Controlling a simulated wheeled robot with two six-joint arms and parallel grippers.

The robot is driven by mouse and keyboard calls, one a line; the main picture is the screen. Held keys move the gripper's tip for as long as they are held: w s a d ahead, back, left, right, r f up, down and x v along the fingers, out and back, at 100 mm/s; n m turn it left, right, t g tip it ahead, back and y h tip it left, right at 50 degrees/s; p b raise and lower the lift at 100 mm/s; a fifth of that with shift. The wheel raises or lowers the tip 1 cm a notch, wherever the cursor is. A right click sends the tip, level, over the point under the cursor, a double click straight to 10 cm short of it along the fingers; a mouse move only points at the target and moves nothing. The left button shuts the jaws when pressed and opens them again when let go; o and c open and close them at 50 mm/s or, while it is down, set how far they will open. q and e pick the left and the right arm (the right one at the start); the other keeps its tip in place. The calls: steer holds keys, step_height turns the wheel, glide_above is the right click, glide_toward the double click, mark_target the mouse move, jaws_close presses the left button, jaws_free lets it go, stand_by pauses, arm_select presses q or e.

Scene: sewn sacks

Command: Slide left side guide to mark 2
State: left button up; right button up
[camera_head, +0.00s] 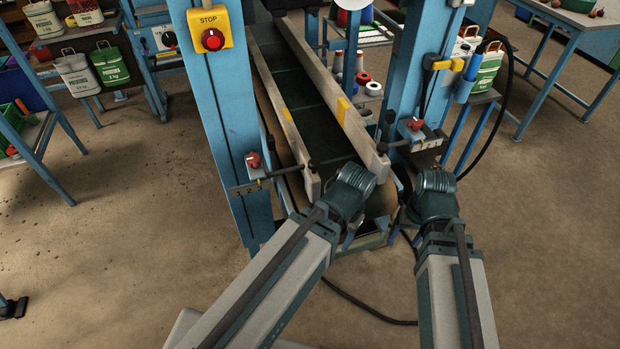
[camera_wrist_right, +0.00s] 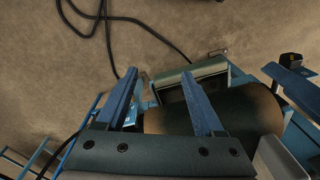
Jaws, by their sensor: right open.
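The left side guide (camera_head: 285,110) is a long pale rail with a yellow patch along the left of the dark conveyor belt (camera_head: 300,92). A rod joins its near end to a scale plate (camera_head: 247,188) with marks 1 and 2 on the left blue post. A red knob (camera_head: 253,160) sits above the plate. The guide's exact reading is too small to tell. My right gripper (camera_wrist_right: 160,78) is open and empty, over the roller end of the conveyor in the right wrist view. My left wrist (camera_head: 355,190) is by the guide's near end; its fingers are hidden.
The right side guide (camera_head: 343,108) and another red knob (camera_head: 416,124) are across the belt. A stop button (camera_head: 212,39) is on the left post. Tables with sacks stand at both sides. A black cable (camera_head: 365,312) lies on the floor.

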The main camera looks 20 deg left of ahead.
steer(key=w+a+f+n+t+y+b, duration=0.1)
steer(key=w+a+f+n+y+b, duration=0.3)
steer(key=f+b, duration=0.5)
steer(key=w+a+r+n+t+y, duration=0.1)
steer(key=w+a+r+n+y, duration=0.1)
steer(key=a+r+n+y, duration=0.6)
steer(key=w+a+r+n+t+y, duration=0.15)
steer(key=a+r+y, duration=0.3)
steer(key=r, duration=0.65)
arm_select(q)
step_height(320, 180, down, 12)
steer(key=shift+r, duration=0.15)
arm_select(e)
steer(key=x, duration=1.3)
steer(key=shift+a+r, duration=0.15)
steer(key=shift+r, duration=0.25)
steer(key=shift+y, duration=0.25)
jaws_close()
